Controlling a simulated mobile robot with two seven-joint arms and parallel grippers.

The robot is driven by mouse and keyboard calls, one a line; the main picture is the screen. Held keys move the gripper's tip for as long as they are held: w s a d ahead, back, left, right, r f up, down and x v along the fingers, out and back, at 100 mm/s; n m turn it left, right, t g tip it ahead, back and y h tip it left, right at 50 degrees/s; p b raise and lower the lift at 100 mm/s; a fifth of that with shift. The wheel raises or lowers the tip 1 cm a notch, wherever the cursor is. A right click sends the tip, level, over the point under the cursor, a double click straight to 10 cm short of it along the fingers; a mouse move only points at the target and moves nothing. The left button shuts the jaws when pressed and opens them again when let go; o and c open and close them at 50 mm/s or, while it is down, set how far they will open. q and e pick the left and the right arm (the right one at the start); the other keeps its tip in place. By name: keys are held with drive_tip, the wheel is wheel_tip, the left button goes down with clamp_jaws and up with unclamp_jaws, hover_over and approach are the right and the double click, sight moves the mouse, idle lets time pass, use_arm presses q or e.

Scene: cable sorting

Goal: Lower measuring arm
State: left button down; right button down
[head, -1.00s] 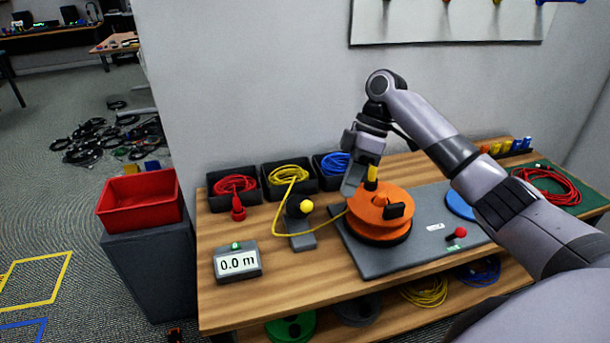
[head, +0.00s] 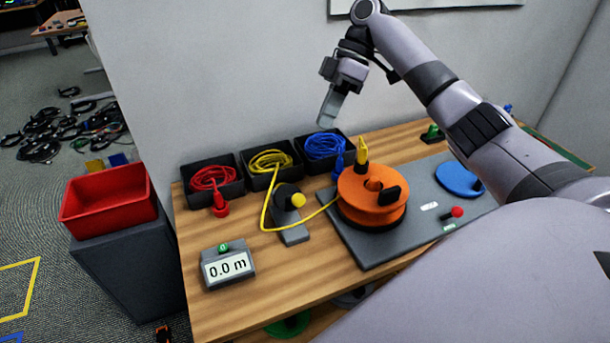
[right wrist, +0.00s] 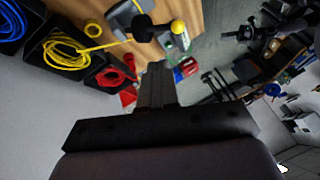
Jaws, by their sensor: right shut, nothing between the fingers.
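The measuring device (head: 290,228) is a grey base with a dark round part and a yellow ball knob (head: 298,200) on its arm. The knob also shows at the top of the right wrist view (right wrist: 177,27). The yellow cable (head: 268,205) runs from its bin past the device to the orange reel (head: 372,190). The display (head: 227,267) reads 0.0 m. My right gripper (head: 329,112) is shut and empty, raised above the bins, apart from the device. My left gripper is not in view.
Black bins with red (head: 212,180), yellow (head: 270,161) and blue (head: 324,146) cable line the table's back. A red tray (head: 108,205) stands at left. A grey plate (head: 352,250) carries the reel, a blue disc (head: 458,178) and a red knob (head: 457,212).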

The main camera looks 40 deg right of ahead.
approach(290, 199)
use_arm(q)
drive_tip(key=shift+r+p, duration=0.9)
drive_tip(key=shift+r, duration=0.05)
use_arm(e)
drive_tip(key=shift+s+a+f, duration=1.1)
drive_tip(key=shift+a+f, duration=0.15)
drive_tip(key=shift+f, duration=0.05)
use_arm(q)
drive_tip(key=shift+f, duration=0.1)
